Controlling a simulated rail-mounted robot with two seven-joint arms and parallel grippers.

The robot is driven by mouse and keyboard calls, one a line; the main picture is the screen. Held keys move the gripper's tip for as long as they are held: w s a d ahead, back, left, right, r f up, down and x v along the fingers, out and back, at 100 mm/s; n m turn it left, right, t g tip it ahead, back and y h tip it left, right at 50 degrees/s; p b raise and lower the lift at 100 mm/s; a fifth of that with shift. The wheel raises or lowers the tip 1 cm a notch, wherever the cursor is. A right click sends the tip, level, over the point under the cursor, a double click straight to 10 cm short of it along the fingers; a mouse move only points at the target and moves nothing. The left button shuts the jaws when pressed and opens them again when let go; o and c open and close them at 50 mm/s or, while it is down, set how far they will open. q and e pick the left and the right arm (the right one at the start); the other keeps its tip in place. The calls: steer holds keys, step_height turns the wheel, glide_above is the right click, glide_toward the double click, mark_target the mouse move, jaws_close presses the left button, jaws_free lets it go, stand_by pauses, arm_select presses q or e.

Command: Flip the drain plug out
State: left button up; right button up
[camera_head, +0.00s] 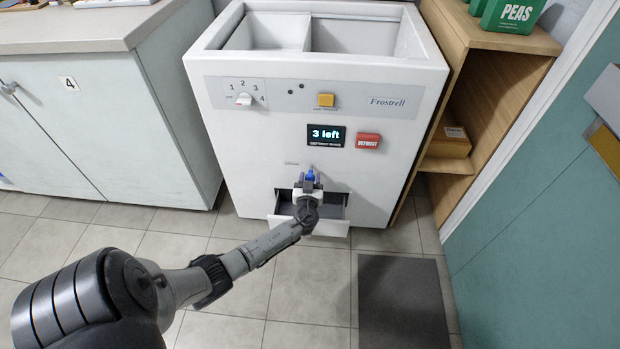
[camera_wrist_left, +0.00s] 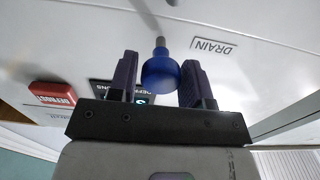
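The drain plug (camera_wrist_left: 161,74) is a blue rounded knob on a short grey stem that meets the white front panel beside the DRAIN label (camera_wrist_left: 214,46). In the head view the blue plug (camera_head: 310,174) shows low on the front of the white freezer (camera_head: 225,135). My left gripper (camera_head: 308,186) is at the plug. In the left wrist view its two dark fingers (camera_wrist_left: 160,80) stand on either side of the knob, with a narrow gap on the left; contact on the right is unclear. My right gripper is not in view.
A white drawer (camera_head: 285,227) is pulled out below the plug, partly behind my left wrist. A dark mat (camera_head: 402,300) lies on the floor. A wooden shelf (camera_head: 490,65) stands right.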

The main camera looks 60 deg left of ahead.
arm_select(q)
steer(key=o, duration=0.3)
steer(key=shift+s+d+f, duration=0.1)
steer(key=shift+d, duration=0.1)
steer(key=p+v, duration=0.3)
steer(key=v, duration=1)
steer(key=shift+s+d, duration=0.2)
steer(key=shift+s, duration=0.05)
